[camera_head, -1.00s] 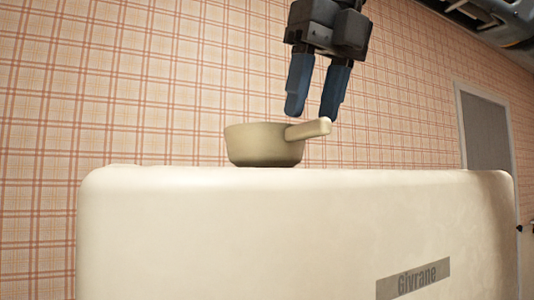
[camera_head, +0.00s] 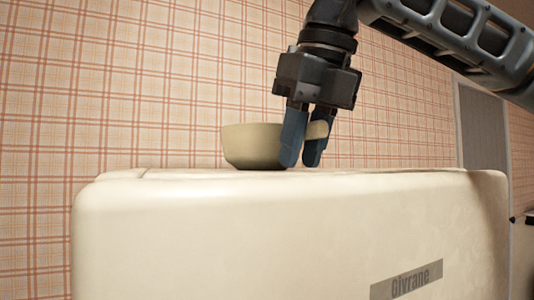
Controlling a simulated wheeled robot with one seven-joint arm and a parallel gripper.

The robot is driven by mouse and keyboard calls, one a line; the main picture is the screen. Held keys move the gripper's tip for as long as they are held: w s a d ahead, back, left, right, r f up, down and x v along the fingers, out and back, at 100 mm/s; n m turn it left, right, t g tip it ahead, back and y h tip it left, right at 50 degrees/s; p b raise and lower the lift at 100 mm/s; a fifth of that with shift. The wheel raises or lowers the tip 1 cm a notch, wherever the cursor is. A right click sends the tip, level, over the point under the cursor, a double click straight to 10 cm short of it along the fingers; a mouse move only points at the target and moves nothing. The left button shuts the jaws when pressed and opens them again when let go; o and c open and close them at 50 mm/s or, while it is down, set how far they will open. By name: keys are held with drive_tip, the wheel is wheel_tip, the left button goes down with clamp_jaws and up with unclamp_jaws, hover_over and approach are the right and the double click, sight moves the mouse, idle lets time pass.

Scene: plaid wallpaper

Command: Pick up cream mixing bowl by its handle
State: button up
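The cream mixing bowl (camera_head: 250,146) stands upright on the flat top of the cream cabinet. Its short handle (camera_head: 319,130) points right, and only its end shows beside my right finger. My gripper (camera_head: 300,162) points down at the bowl's right side, with its two blue fingers in front of the bowl's edge and the handle's inner part. The fingertips reach low, close to the cabinet top. A narrow gap shows between the fingers. Whether they press on the handle cannot be told, as they hide much of it.
The cream cabinet (camera_head: 230,235), labelled "Givrane", has free top space left and right of the bowl. Plaid wallpaper (camera_head: 130,80) is behind it. A grey door (camera_head: 482,130) is at the right.

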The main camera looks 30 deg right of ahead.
clamp_jaws()
idle(0.4)
